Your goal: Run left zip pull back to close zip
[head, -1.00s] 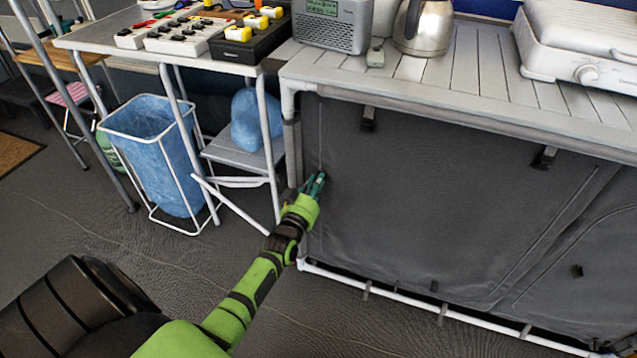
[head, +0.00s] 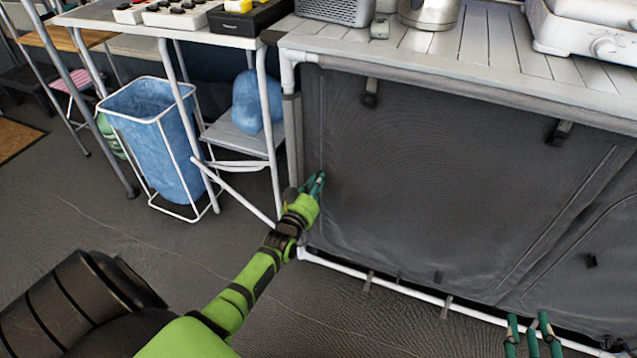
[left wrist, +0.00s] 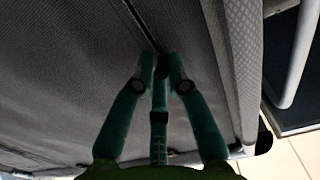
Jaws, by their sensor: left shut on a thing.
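The grey fabric front (head: 440,190) of the kitchen cabinet hangs below the slatted worktop. The left zip (head: 322,115) runs as a thin upright line near its left edge. In the left wrist view the zip (left wrist: 138,20) shows as a dark line leading to my fingertips. My left gripper (head: 319,180) is at this line, in the lower half of the front; it also shows in the left wrist view (left wrist: 161,62). It is shut on the zip pull, which its fingers hide. My right gripper (head: 529,322) is at the bottom right, fingers apart and empty.
A bin with a blue bag (head: 160,150) and a folding table (head: 180,32) stand left of the cabinet. The white bottom rail (head: 400,289) runs along the cabinet's foot. A kettle (head: 428,14) stands on the worktop. The floor before the cabinet is clear.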

